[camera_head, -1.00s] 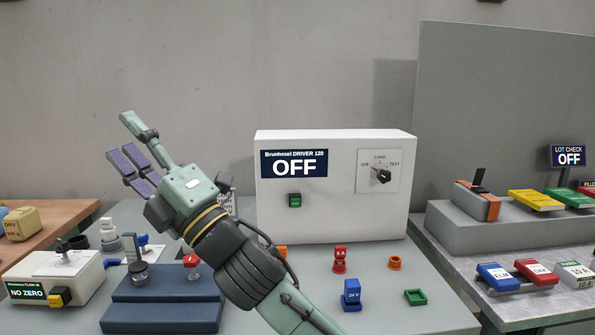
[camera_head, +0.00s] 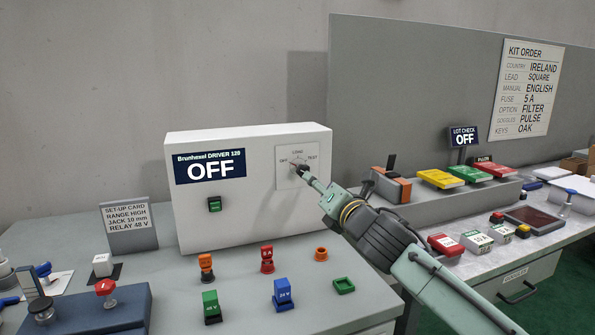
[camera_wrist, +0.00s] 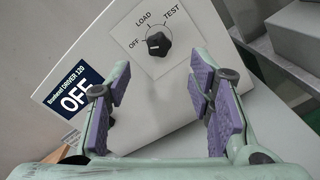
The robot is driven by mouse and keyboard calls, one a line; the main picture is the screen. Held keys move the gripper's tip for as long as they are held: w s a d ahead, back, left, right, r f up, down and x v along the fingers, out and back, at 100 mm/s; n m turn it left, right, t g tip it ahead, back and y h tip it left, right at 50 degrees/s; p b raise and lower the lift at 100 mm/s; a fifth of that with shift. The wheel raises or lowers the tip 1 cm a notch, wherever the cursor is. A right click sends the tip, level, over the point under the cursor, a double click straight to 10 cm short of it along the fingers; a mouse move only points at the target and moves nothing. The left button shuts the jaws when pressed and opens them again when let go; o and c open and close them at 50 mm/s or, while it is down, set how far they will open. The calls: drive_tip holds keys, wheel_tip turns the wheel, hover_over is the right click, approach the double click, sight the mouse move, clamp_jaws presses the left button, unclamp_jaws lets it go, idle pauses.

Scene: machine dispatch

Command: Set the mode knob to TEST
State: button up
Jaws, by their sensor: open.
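The mode knob (camera_wrist: 158,44) is a black dial on a light plate marked OFF, LOAD and TEST, on the white Brunhoxel DRIVER 120 box (camera_head: 240,140). In the wrist view its pale mark points towards OFF. The box's screen (camera_head: 210,167) reads OFF. My gripper (camera_wrist: 158,76) is open and empty, its purple-padded fingers spread to either side below the knob in the wrist view. In the head view my gripper (camera_head: 311,181) is in front of the dial plate (camera_head: 287,156) and partly covers the knob. I see no contact with the knob.
A green button (camera_head: 214,204) is left of the knob on the box face. Coloured plugs, among them a blue one (camera_head: 283,294), stand on the bench in front. A grey shelf (camera_head: 440,205) with an orange-sided block (camera_head: 391,187) stands to the right.

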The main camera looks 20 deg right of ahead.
sight(304, 172)
drive_tip(key=w+p, duration=0.1)
drive_tip(key=w, duration=0.2)
drive_tip(key=w+p, duration=0.1)
drive_tip(key=w, duration=0.2)
drive_tip(key=w+p, duration=0.1)
drive_tip(key=w, duration=0.1)
drive_tip(key=shift+w+a+r, duration=0.1)
drive_tip(key=shift+w+a, duration=0.15)
drive_tip(key=shift+w, duration=0.95)
drive_tip(key=shift+c, duration=0.2)
clamp_jaws()
